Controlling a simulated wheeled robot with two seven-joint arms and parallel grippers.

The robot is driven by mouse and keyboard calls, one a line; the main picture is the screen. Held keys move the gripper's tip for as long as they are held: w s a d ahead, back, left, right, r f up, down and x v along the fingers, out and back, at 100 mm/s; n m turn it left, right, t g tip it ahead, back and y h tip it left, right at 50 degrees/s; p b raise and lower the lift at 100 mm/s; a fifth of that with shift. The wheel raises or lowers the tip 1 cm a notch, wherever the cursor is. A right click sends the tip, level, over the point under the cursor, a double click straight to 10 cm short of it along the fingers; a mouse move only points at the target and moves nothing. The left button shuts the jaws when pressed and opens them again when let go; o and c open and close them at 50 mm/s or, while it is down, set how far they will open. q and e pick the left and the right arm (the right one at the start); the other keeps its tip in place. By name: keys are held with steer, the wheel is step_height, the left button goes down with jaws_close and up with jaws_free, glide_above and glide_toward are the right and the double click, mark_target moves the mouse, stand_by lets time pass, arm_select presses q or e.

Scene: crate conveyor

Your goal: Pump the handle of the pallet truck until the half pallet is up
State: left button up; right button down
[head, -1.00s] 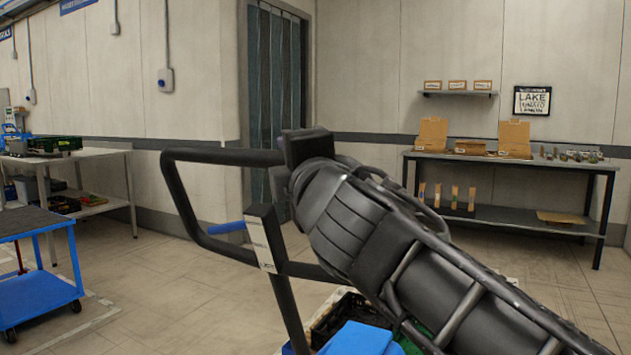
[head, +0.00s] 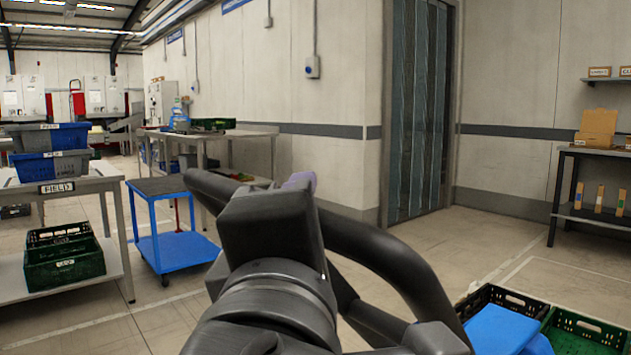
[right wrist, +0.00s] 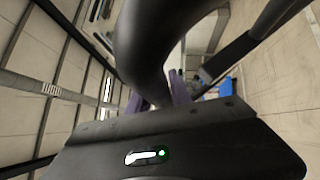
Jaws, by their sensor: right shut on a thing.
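The pallet truck's handle is a black tube loop (head: 385,255) in the middle of the head view, low and close to me. My right gripper (head: 300,182) is on its upper bar, with a purple fingertip showing past the dark gripper body. In the right wrist view, my right gripper (right wrist: 158,95) has its purple fingers on either side of the thick black tube (right wrist: 145,50), shut on it. Crates of the load, one black (head: 478,300) and one green (head: 590,325), show at the lower right. The half pallet and forks are hidden. My left gripper is out of view.
A blue cart (head: 172,245) stands at left, beside a table (head: 105,185) with grey and blue bins. Another workbench (head: 262,132) is behind it. A strip-curtain doorway (head: 420,110) and a shelf table (head: 570,150) are at the back right. Floor between is clear.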

steer(key=shift+s+a+f, duration=0.25)
steer(key=shift+a, duration=0.2)
steer(key=c, duration=1.4)
jaws_free()
steer(key=shift+r, duration=0.1)
steer(key=shift+c, duration=0.2)
steer(key=shift+o, duration=1.4)
